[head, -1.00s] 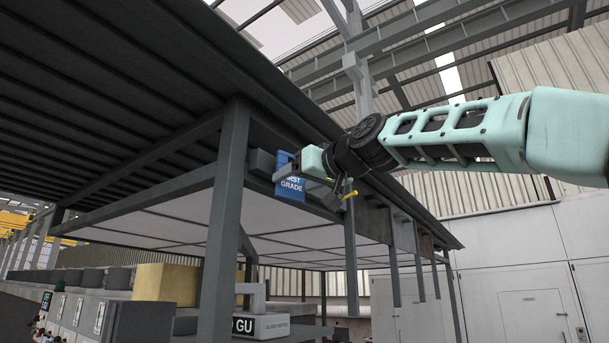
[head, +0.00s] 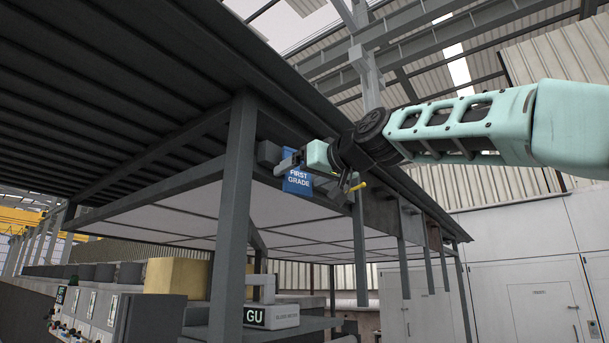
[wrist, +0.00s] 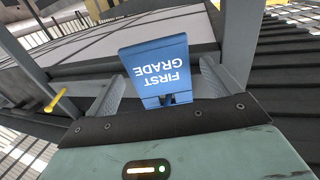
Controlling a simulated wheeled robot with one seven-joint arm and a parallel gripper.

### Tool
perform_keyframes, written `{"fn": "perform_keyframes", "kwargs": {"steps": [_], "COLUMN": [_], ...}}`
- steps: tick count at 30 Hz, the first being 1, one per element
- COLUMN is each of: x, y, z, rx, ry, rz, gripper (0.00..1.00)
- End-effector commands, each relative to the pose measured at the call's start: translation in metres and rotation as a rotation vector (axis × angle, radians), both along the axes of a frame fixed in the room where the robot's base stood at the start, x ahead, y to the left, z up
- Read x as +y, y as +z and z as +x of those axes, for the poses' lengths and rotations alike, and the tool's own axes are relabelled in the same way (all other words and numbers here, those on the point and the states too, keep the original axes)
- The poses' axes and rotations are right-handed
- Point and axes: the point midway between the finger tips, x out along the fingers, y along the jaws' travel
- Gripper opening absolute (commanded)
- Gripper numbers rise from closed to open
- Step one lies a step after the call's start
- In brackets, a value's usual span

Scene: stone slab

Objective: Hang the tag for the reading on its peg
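The blue tag (head: 298,181) reads FIRST GRADE and hangs upright at the roof's edge beam in the head view. In the wrist view the tag (wrist: 157,70) appears upside down between the fingers of my gripper (wrist: 160,82). Both fingers stand apart, with a narrow gap visible on each side of the tag. A small dark piece (wrist: 170,98) shows at the tag's top end; I cannot tell if it is a peg or part of the tag. My gripper (head: 298,162) partly covers the tag's top in the head view.
A yellow peg-like piece (head: 357,186) sticks out right of my gripper; it also shows in the wrist view (wrist: 56,101). A grey post (head: 233,200) stands left of the tag. A dark slatted roof (head: 120,90) lies above. Below is a scale-like device (head: 270,316) showing GU.

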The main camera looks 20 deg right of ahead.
Motion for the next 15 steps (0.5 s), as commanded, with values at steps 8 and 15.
{"fn": "perform_keyframes", "kwargs": {"steps": [8, 15], "x": [0.0, -0.009], "y": [0.0, -0.003], "z": [0.0, -0.022], "rx": [0.0, -0.003], "ry": [0.0, -0.001], "rz": [0.0, 0.001], "gripper": [0.93, 0.93]}}
